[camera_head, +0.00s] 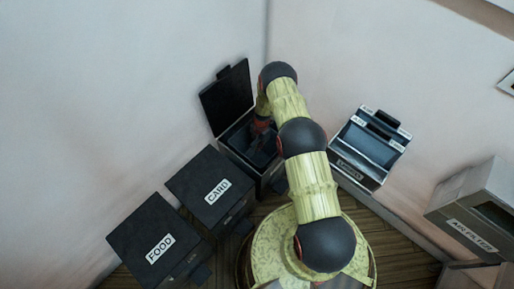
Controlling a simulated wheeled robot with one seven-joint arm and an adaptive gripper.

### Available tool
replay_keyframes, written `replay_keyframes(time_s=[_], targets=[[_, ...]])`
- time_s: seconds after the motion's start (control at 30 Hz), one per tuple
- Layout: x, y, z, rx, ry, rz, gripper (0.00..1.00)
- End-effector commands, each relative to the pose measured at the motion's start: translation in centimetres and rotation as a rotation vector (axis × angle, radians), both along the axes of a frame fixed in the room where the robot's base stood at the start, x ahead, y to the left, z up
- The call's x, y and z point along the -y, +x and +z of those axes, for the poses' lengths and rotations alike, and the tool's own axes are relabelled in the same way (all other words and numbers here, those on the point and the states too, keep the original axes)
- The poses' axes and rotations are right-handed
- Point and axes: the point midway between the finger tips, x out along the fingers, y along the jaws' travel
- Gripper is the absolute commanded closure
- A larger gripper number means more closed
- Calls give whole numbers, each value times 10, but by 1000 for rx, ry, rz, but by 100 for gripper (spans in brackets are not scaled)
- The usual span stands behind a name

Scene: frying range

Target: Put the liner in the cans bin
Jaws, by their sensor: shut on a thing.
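A black bin (232,146) stands in the corner with its lid (227,97) raised. No label on it shows, so I cannot read whether it is the cans bin. My arm reaches over this bin, and my gripper (262,130) points down at its opening, partly hidden behind the arm. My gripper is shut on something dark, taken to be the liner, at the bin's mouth. The liner's outline cannot be told apart from the dark inside of the bin, nor whether it touches the bottom.
Closed bins labelled CARD (203,178) and FOOD (150,229) stand to the left. A labelled metal container (365,150) stands right of my arm, against the right wall. A grey AIR FILTER box (478,205) is at far right. Walls close in behind the open bin.

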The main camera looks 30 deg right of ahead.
Motion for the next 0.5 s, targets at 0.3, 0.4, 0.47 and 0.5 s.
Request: replay_keyframes(time_s=[0.3, 0.4, 0.47, 0.5], targets=[[0, 0, -3, -1, 0, 0, 84], [0, 0, -2, -1, 0, 0, 79], [0, 0, -2, -1, 0, 0, 76], [0, 0, -2, -1, 0, 0, 76]])
